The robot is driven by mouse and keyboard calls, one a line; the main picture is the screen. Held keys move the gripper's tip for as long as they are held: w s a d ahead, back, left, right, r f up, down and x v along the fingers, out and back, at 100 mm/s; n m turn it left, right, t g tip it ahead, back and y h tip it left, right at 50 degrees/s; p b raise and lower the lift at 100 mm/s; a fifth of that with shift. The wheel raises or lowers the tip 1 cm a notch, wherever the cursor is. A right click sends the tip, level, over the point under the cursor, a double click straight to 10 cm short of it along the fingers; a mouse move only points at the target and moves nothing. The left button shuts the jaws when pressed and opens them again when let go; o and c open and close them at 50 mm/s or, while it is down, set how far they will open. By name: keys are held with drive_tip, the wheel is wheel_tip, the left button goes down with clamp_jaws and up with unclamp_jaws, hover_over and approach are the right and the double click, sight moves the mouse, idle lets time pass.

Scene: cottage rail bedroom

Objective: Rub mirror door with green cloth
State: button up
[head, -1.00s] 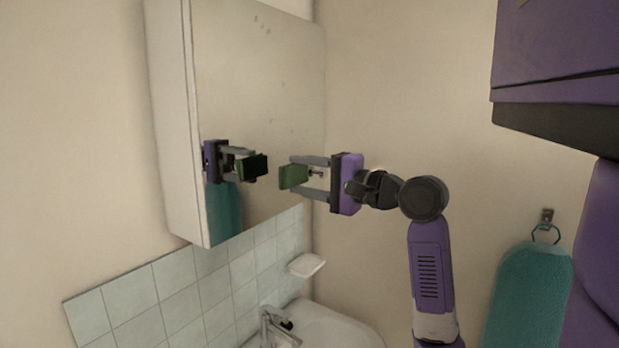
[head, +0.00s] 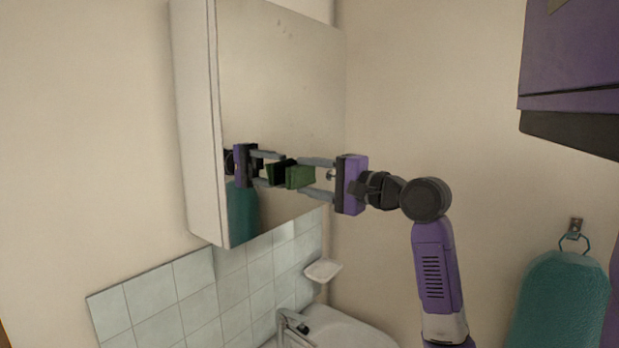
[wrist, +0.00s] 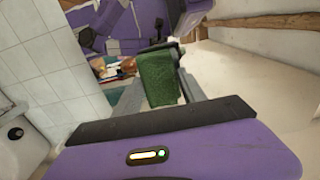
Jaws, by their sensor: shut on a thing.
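The mirror door (head: 290,90) is the front of a white wall cabinet (head: 194,120) above the basin in the head view. Small dark spots (head: 285,28) show near the mirror's top. My gripper (head: 302,177) is shut on the green cloth (head: 301,177), a small folded pad held at the fingertips, facing the lower half of the mirror. The cloth almost meets its dark reflection; I cannot tell whether it touches the glass. In the wrist view the cloth (wrist: 158,80) sits between the fingers, with a reflection of my purple body behind it.
A soap dish (head: 323,270) and the basin (head: 345,332) with its tap (head: 290,322) are below the cabinet, beside pale wall tiles (head: 195,285). A teal towel (head: 560,300) hangs from a hook at right. The wall right of the mirror is bare.

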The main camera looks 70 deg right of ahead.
drive_tip(key=shift+p+x, duration=0.4)
drive_tip(key=shift+x, duration=0.6)
drive_tip(key=s+d+p, duration=0.2)
drive_tip(key=d, duration=0.9)
drive_tip(key=shift+s, duration=0.25)
idle(0.9)
drive_tip(key=shift+r+p, duration=0.1)
drive_tip(key=shift+p, duration=0.3)
